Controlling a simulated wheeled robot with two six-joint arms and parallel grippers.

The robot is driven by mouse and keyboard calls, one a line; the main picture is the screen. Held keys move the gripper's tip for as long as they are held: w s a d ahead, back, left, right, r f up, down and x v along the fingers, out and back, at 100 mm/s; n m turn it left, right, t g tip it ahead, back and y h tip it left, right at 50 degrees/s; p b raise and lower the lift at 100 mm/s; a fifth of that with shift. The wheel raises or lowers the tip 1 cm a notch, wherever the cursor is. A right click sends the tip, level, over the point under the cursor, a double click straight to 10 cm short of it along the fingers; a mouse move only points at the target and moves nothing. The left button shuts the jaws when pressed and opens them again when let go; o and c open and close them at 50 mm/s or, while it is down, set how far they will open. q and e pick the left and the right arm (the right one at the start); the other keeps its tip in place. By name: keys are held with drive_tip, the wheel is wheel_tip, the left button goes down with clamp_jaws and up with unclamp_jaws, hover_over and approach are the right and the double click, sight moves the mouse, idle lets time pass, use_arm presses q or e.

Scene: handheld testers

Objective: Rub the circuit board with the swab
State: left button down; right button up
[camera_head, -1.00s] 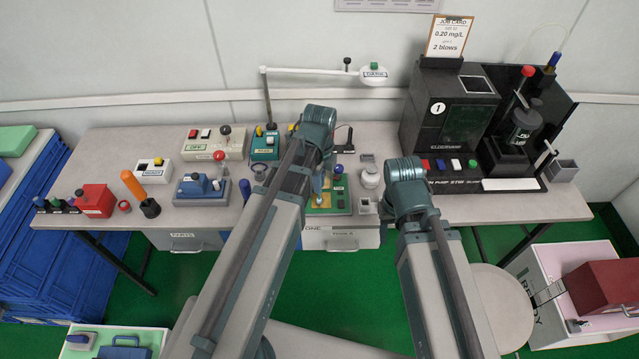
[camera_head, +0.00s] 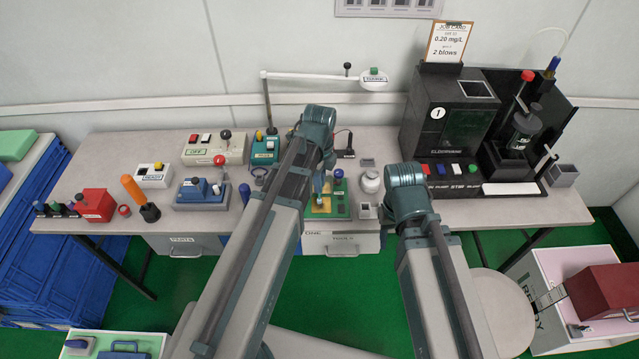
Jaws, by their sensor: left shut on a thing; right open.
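The green circuit board (camera_head: 341,208) with a yellow area lies on the bench at centre, partly covered by my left arm. My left gripper (camera_head: 319,187) points down over the board's yellow area, just beyond the arm's wrist. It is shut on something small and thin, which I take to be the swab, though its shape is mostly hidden. I cannot tell whether its tip touches the board. My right arm reaches in right of the board, and its gripper is hidden behind the arm's own wrist.
A white jar (camera_head: 371,181) stands right of the board. The black tester (camera_head: 447,125) stands farther right. A blue device (camera_head: 201,193), an orange-handled tool (camera_head: 134,190) and a red box (camera_head: 95,205) are at left. A white lamp arm (camera_head: 320,75) spans above the bench's back.

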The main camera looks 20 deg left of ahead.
use_arm(q)
drive_tip(key=shift+w+a, duration=0.1)
drive_tip(key=shift+w, duration=0.25)
drive_tip(key=shift+w+a, duration=0.15)
drive_tip(key=shift+w, duration=0.3)
drive_tip(key=shift+d, duration=0.25)
drive_tip(key=shift+w+d, duration=0.1)
drive_tip(key=shift+d, duration=0.2)
drive_tip(key=shift+s+d, duration=0.15)
drive_tip(key=shift+s, duration=0.4)
drive_tip(key=shift+s+d, duration=0.15)
drive_tip(key=shift+s, duration=0.45)
drive_tip(key=shift+s, duration=0.15)
